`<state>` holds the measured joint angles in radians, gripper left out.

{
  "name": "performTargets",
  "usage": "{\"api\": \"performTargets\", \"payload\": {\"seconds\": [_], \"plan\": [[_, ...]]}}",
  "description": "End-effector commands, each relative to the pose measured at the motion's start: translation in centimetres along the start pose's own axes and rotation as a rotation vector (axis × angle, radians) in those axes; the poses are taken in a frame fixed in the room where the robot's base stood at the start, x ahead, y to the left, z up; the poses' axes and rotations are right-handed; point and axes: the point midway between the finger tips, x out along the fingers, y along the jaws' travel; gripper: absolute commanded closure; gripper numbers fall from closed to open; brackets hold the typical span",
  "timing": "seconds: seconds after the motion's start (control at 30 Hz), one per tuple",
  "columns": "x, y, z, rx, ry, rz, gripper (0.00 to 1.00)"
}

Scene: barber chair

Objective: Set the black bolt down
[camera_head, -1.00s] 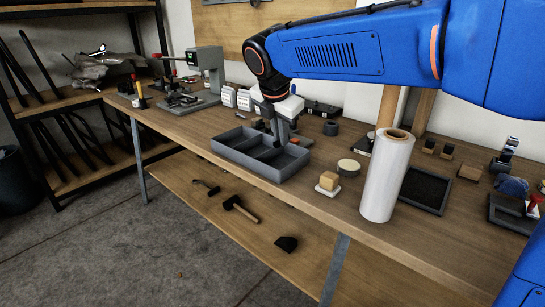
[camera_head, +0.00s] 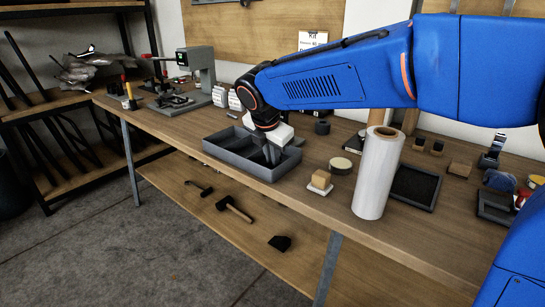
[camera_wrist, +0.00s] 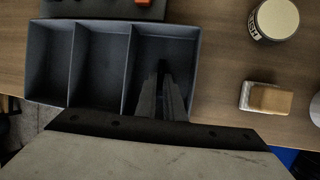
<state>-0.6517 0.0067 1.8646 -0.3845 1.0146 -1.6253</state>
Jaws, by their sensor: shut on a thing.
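A dark grey tray (camera_head: 213,150) with three compartments lies on the workbench; it also shows in the wrist view (camera_wrist: 72,60). My gripper (camera_head: 271,156) points down into the tray's right compartment, its fingertips below the rim. In the wrist view my gripper (camera_wrist: 161,88) is shut on the black bolt (camera_wrist: 161,68), a small dark shape between the fingertips. The bolt is mostly hidden by the fingers, and I cannot tell whether it touches the compartment floor. The other two compartments look empty.
Right of the tray stand a round tin (camera_head: 341,165), a tan block on a white base (camera_head: 320,181) and a tall white roll (camera_head: 378,175). A grey machine (camera_head: 199,70) stands at the left. Bare bench top (camera_head: 165,128) lies left of the tray.

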Motion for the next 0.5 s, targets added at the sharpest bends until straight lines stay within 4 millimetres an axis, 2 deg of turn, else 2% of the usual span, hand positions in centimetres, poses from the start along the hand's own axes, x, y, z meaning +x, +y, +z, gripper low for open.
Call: {"api": "performTargets", "payload": {"seconds": [0.17,0.2,0.5], "plan": [[0.47,-0.11,-0.20,-0.001,0.001,-0.001,1.00],[0.46,-0.10,-0.20,-0.001,0.001,-0.001,0.84],[0.58,-0.22,-0.27,-0.001,0.002,-0.006,0.84]]}}
